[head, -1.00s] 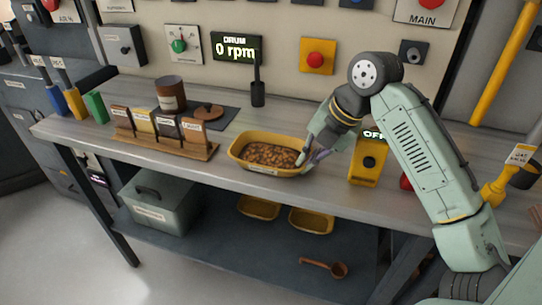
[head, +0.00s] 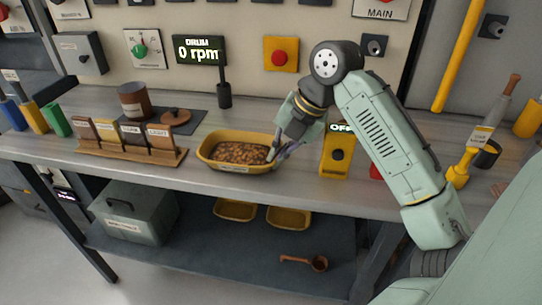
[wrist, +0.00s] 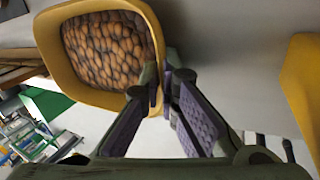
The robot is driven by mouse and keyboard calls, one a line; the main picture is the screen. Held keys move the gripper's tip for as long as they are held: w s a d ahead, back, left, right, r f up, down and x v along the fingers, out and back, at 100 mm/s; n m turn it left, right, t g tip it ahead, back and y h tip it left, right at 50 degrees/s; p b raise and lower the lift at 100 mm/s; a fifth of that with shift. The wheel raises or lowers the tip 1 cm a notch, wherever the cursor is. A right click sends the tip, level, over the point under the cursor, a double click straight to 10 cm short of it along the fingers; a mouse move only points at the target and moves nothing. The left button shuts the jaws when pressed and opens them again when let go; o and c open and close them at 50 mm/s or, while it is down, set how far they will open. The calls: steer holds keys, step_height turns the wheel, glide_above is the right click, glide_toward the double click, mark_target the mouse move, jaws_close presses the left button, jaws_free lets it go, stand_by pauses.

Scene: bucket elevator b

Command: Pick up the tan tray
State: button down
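The tan tray (head: 206,157) is a yellow-tan oblong tray with a pale label on its front, filled with brown beans (head: 240,153). It appears to rest level on the grey workbench. My gripper (head: 275,150) is at the tray's right end, angled down from the right. In the wrist view the tray (wrist: 60,65) fills the upper left. The two purple-padded fingers (wrist: 166,85) are close together, one on each side of its rim, and look shut on it. The exact contact is partly hidden by the fingers.
A wooden card rack (head: 130,150) stands close left of the tray. A yellow device marked OFF (head: 335,158) stands to its right. A black post (head: 224,94) is behind. Two similar empty trays (head: 235,211) and a scoop (head: 318,263) lie on the lower shelf.

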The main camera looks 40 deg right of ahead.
steer(key=shift+r, duration=0.4)
steer(key=shift+s+a+r+b, duration=0.15)
steer(key=shift+r+b, duration=0.15)
steer(key=shift+r, duration=0.15)
steer(key=shift+s+a+r+b, duration=0.1)
steer(key=shift+a+r+b, duration=0.05)
steer(key=shift+r+b, duration=0.2)
steer(key=s+a+r+b, duration=0.1)
steer(key=s+a+b, duration=0.2)
steer(key=s+a, duration=0.7)
steer(key=shift+s+a+r, duration=0.35)
steer(key=shift+a+r, duration=0.05)
steer(key=shift+a, duration=0.05)
